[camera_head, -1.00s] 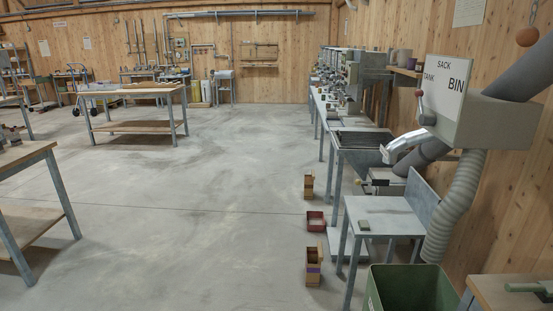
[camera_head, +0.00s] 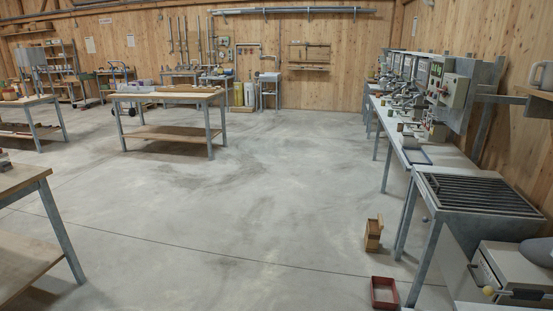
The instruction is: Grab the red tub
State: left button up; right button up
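A small dark red open-topped tub (camera_head: 384,292) sits on the concrete floor at the lower right, close to the legs of the metal benches. Its inside looks empty from here. It is the only red tub I can make out clearly. Neither of my grippers shows in the head view.
A wooden box (camera_head: 374,234) stands on the floor just beyond the tub. A grated metal bench (camera_head: 478,194) and a grey machine (camera_head: 512,272) line the right side. A wooden-topped table (camera_head: 22,178) stands at left, another table (camera_head: 168,97) farther back. The middle floor (camera_head: 230,200) is clear.

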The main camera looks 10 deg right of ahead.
aim_at(385, 296)
jog(key=i+z, duration=0.1)
jog(key=i, duration=0.4)
jog(key=i+j, duration=0.1)
jog(key=i, duration=0.4)
jog(key=i+j+z, duration=0.15)
jog(key=i, duration=0.35)
jog(key=i+j+z, duration=0.1)
jog(key=i, duration=0.4)
